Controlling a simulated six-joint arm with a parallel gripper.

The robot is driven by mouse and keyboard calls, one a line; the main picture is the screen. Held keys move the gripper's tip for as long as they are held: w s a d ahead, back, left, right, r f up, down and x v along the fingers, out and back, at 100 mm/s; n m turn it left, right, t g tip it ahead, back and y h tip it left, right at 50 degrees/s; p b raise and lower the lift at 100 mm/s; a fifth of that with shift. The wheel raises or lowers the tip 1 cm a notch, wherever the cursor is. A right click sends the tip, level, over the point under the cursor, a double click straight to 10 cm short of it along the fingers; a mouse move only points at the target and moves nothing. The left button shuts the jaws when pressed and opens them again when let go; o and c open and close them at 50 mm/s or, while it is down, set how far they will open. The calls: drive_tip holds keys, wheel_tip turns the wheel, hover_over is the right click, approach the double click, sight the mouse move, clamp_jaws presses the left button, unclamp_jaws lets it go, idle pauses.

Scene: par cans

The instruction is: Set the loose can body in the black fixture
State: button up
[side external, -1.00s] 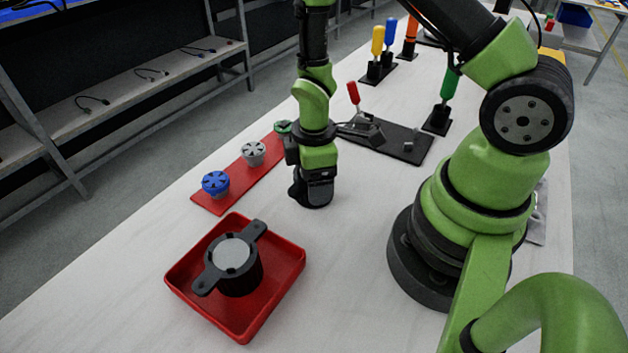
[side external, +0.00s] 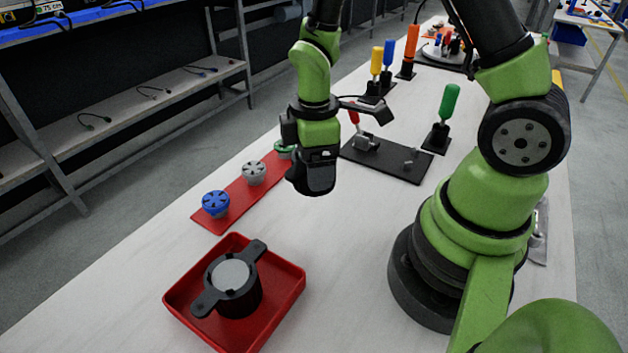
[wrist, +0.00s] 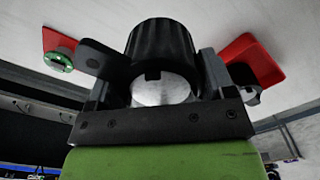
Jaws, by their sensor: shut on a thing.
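My gripper (side external: 316,162) is shut on the loose can body (side external: 317,182), a dark cylinder, and holds it above the table. In the wrist view the can body (wrist: 160,45) is black and ribbed, with a silvery round part facing my gripper (wrist: 158,80), and a dark tab shows at its left. A flat black fixture plate (side external: 395,168) with a grey clamp and a red handle lies behind and right of my gripper. The can body is apart from it. The can's far end is hidden in the wrist view.
A red tray (side external: 289,303) at the front holds a black two-eared part (side external: 238,297) with a pale disc. A red strip (side external: 236,198) carries blue, grey and green round pieces. A green-handled tool (side external: 448,105) stands right of the plate. Yellow, blue and orange tools stand farther back.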

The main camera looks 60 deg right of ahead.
drive_tip(key=shift+r, duration=0.65)
drive_tip(key=shift+w+d+r, duration=0.1)
drive_tip(key=shift+d+r, duration=0.15)
drive_tip(key=shift+r, duration=0.05)
drive_tip(key=s+d+f+m, duration=0.2)
drive_tip(key=s+d+m, duration=0.2)
drive_tip(key=d+m, duration=0.65)
drive_tip(key=s+d+f+m, duration=0.1)
drive_tip(key=s+d+m, duration=0.45)
drive_tip(key=d, duration=0.75)
drive_tip(key=shift+m, duration=0.8)
drive_tip(key=shift+w+f, duration=0.3)
drive_tip(key=shift+f, duration=0.6)
drive_tip(key=shift+w+f, duration=0.3)
drive_tip(key=shift+f, duration=0.65)
drive_tip(key=shift+w+f, duration=0.3)
drive_tip(key=shift+f, duration=0.6)
drive_tip(key=shift+f, duration=0.15)
drive_tip(key=o, duration=0.9)
